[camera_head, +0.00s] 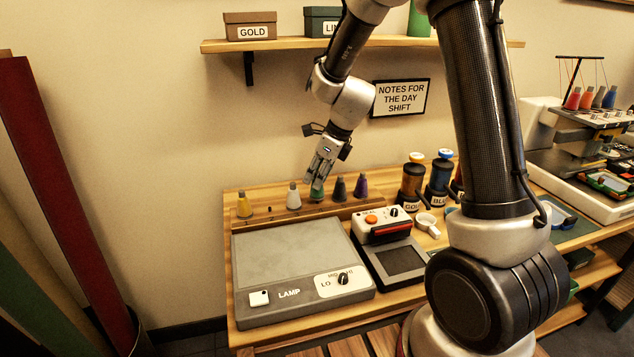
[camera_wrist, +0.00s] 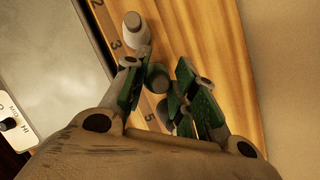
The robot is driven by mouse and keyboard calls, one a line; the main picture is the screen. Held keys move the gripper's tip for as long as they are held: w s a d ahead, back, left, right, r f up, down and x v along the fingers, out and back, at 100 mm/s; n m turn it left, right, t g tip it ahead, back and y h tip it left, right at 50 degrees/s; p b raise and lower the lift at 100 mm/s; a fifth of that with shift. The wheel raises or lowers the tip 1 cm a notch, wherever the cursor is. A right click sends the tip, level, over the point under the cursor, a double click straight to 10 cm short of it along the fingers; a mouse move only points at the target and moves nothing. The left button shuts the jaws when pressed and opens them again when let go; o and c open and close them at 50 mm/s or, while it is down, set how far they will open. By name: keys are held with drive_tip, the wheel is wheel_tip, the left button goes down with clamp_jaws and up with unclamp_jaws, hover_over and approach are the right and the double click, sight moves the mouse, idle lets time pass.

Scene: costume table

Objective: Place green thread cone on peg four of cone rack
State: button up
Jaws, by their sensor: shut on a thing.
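The green thread cone (camera_head: 317,193) is between the fingers of my gripper (camera_head: 318,178), which is shut on it. The cone rack (camera_head: 268,217) runs along the back of the table. In the wrist view the green cone (camera_wrist: 157,78) shows between the green-padded fingers (camera_wrist: 158,90), between the marks 3 and 5; the mark between them is hidden. The cone is at or just above the rack; I cannot tell whether it is seated on a peg. The white cone (camera_head: 293,197) stands left of it, by mark 3, and a dark cone (camera_head: 340,189) stands right.
A yellow cone (camera_head: 244,206) is at the rack's left end, with a bare peg (camera_head: 270,209) beside it. A purple cone (camera_head: 361,187) is at the right. A grey lamp box (camera_head: 290,255) and a sealing device (camera_head: 382,224) lie in front. The wall is close behind.

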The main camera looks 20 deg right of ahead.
drive_tip(key=shift+f, duration=1)
drive_tip(key=o, duration=1)
drive_tip(key=shift+f, duration=0.15)
drive_tip(key=s+d+r+n, duration=0.3)
drive_tip(key=s+r, duration=0.1)
drive_tip(key=r, duration=0.4)
drive_tip(key=s+d+r+n, duration=0.2)
drive_tip(key=s+d+r, duration=0.15)
drive_tip(key=r, duration=0.45)
drive_tip(key=s+d+r+n+h, duration=0.1)
drive_tip(key=s+d+n, duration=0.1)
drive_tip(key=s+n, duration=0.5)
drive_tip(key=s+d+r+n+t+h, duration=0.1)
drive_tip(key=s+d+r+n, duration=0.1)
drive_tip(key=s+n, duration=0.4)
drive_tip(key=s+d+r+n+h, duration=0.1)
drive_tip(key=s+d+n, duration=0.3)
drive_tip(key=s+n, duration=0.3)
drive_tip(key=shift+s+d+r+n+h, duration=0.1)
drive_tip(key=shift+s+r+n+h, duration=0.05)
drive_tip(key=shift+s, duration=0.5)
drive_tip(key=shift+s+d+r+n+h, duration=0.1)
drive_tip(key=shift+s+n+h, duration=0.05)
drive_tip(key=shift+s, duration=0.5)
